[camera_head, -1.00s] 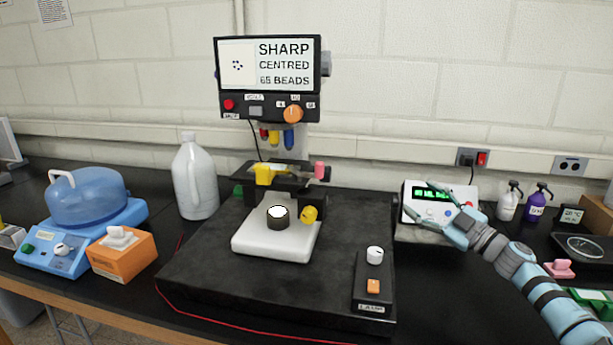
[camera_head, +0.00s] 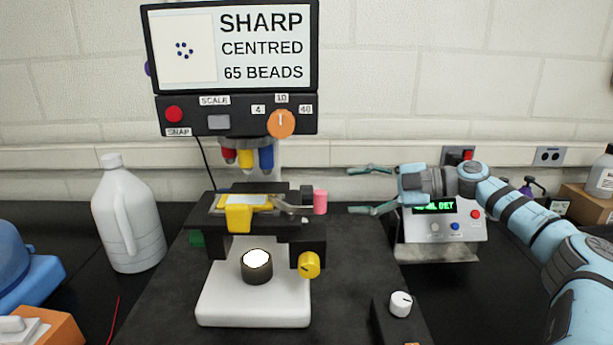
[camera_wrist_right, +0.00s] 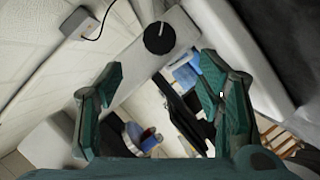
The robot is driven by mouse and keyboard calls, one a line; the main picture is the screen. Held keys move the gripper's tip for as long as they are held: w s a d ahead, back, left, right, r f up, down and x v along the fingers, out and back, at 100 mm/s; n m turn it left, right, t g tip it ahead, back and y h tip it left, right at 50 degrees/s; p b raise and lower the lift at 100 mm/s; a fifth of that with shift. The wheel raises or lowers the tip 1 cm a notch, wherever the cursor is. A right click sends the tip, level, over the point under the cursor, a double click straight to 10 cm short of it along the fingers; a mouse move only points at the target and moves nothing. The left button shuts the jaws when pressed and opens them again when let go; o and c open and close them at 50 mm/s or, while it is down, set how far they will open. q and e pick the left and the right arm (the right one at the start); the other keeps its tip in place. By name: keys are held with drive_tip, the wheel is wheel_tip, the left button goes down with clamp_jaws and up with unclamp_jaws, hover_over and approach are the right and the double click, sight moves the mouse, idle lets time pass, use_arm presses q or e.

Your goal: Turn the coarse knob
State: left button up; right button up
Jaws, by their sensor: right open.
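The microscope has a white base (camera_head: 252,302), a dark stage and a screen (camera_head: 236,47) reading SHARP, CENTRED, 65 BEADS. A yellow knob (camera_head: 309,264) sits low on its right side and a pink knob (camera_head: 320,201) at stage height. I cannot tell which control is the coarse knob. My right gripper (camera_head: 352,190) is open and empty, fingers pointing left, right of the pink knob and apart from it. In the right wrist view a black round knob with a pale line (camera_wrist_right: 159,38) shows beyond the open fingers. My left gripper is not in view.
A grey-white box with a green display (camera_head: 437,232) stands below and behind my right gripper. A small control box with a white knob (camera_head: 401,303) is at the front right. A white jug (camera_head: 131,215) stands left. An orange knob (camera_head: 281,123) is under the screen.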

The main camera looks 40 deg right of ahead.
sight(307, 195)
drive_tip(key=p+x, duration=0.3)
drive_tip(key=x, duration=0.8)
drive_tip(key=shift+w+a, duration=0.15)
drive_tip(key=shift+w, duration=0.15)
drive_tip(key=shift+w+a+f, duration=0.15)
drive_tip(key=shift+w+a, duration=0.15)
drive_tip(key=shift+w, duration=0.05)
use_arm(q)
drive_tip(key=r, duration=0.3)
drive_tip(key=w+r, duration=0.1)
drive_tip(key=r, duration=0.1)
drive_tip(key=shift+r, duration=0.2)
use_arm(e)
drive_tip(key=shift+d, duration=0.1)
drive_tip(key=shift+c, duration=0.6)
